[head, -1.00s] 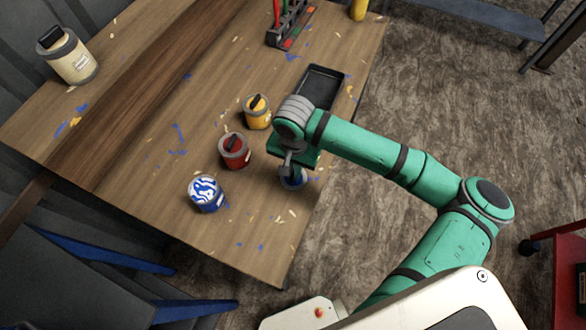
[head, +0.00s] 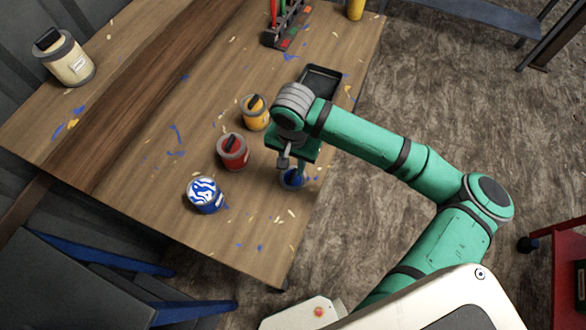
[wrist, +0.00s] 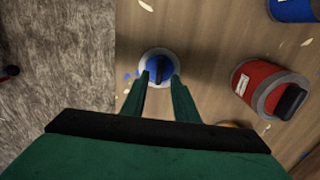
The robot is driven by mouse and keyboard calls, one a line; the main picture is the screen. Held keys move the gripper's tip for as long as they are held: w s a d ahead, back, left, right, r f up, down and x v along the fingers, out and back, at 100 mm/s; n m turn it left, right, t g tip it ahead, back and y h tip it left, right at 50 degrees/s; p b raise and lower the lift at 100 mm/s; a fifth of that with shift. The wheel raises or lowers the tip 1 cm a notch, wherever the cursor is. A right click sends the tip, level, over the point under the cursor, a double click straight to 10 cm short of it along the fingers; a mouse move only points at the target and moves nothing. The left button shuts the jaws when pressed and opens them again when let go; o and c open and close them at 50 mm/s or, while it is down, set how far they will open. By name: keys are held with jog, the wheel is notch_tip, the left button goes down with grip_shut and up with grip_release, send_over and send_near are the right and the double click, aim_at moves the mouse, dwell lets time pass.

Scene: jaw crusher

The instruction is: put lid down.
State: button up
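A blue lid (head: 291,179) with a grey rim and a dark upright handle lies on the wooden table near its right edge. In the wrist view the lid (wrist: 158,62) shows just beyond my fingertips, its handle between them with a gap on each side. My gripper (head: 292,164) is above the lid, pointing down, open and empty. In the wrist view the fingers of my gripper (wrist: 161,80) stand apart. An open can with blue and white swirled paint (head: 205,195) stands to the left of the lid; its edge also shows in the wrist view (wrist: 295,8).
A red can (head: 233,152) and a yellow can (head: 254,112), both with dark handles on top, stand near my gripper. A black tray (head: 321,82) lies behind my wrist. A cream can (head: 66,60) is far left. The front table area is clear except for paint flecks.

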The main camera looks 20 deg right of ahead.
aim_at(293, 174)
notch_tip(293, 174, up, 9)
dwell(0.3)
jog(key=shift+f, duration=0.15)
dwell(0.4)
